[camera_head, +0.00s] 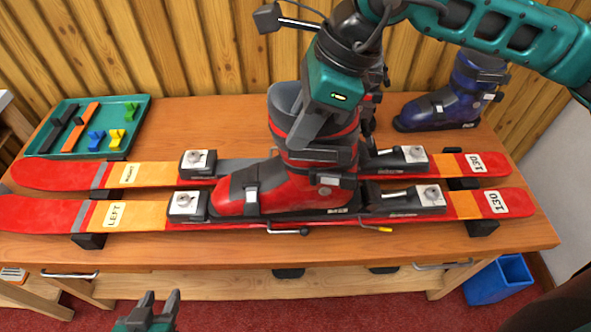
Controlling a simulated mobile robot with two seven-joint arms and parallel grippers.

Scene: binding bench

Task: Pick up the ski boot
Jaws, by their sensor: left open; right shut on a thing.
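A red and black ski boot (283,187) stands upright at the binding of the near ski, its toe pointing left. My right gripper (318,135) reaches down from above and is shut on the boot at its upper cuff; the fingertips are partly hidden there. I cannot tell whether the sole touches the binding. A blue ski boot (446,101) stands at the back right of the bench. My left gripper (156,303) is open and empty, low in front of the bench's near edge.
Two red and orange skis lie on the wooden bench (520,235): the near one labelled LEFT (145,216), the far one (150,174) behind it. A green tray (70,147) with coloured parts sits at back left. A blue bin (497,281) stands on the floor at right.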

